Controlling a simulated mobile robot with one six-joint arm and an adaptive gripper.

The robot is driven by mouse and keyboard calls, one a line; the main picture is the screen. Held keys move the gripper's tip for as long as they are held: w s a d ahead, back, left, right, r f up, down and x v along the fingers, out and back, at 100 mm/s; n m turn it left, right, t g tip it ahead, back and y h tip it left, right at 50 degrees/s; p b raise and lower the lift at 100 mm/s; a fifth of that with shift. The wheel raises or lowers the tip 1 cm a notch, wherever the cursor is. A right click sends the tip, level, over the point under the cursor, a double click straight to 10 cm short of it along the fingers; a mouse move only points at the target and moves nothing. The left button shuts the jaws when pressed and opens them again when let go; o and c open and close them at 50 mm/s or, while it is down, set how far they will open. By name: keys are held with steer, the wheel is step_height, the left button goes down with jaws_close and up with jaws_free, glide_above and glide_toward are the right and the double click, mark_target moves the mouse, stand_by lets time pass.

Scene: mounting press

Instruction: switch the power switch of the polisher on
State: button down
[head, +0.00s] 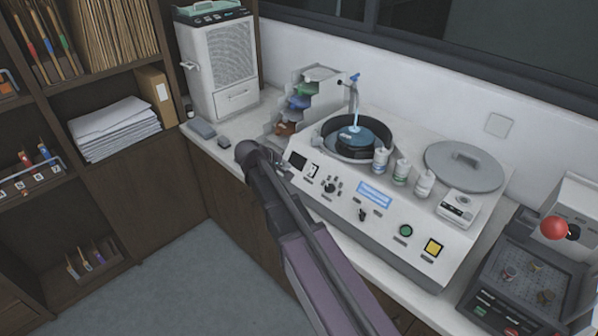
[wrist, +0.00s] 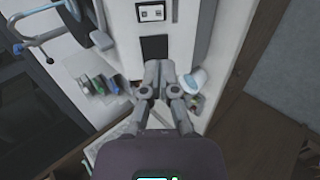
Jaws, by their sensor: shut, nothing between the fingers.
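The polisher (head: 335,205) is a white bench machine with a sloped front panel and a round bowl holding a blue disc. A small switch on a pale plate (head: 312,171), apparently the power switch, sits at the panel's left end, beside a dark square (head: 297,160). In the wrist view the switch plate (wrist: 151,12) is at the top, beyond the dark square (wrist: 154,48). Its on or off position is too small to tell. My gripper (wrist: 165,72) is shut and empty, near the panel's left end.
Stepped shelves of coloured items (head: 300,100) and a white cabinet unit (head: 222,65) stand left of the polisher. Small bottles (head: 400,172) and a round grey lid (head: 464,165) sit on its top. A machine with a red knob (head: 554,228) is at right.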

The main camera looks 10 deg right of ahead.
mark_target(310, 174)
steer(key=b+x, duration=0.9)
steer(key=x, duration=0.4)
steer(key=shift+f, duration=0.2)
steer(key=shift+w+d+f, duration=0.1)
steer(key=shift+d+f, duration=0.05)
steer(key=shift+d, duration=0.1)
steer(key=shift+d, duration=0.1)
steer(key=shift+d+f+b, duration=0.2)
steer(key=shift+d+b, duration=0.1)
steer(key=shift+b, duration=0.2)
steer(key=shift+a+r, duration=0.15)
steer(key=shift+a, duration=0.25)
steer(key=shift+r, duration=0.15)
steer(key=shift+r+p, duration=0.6)
steer(key=shift+p, duration=0.3)
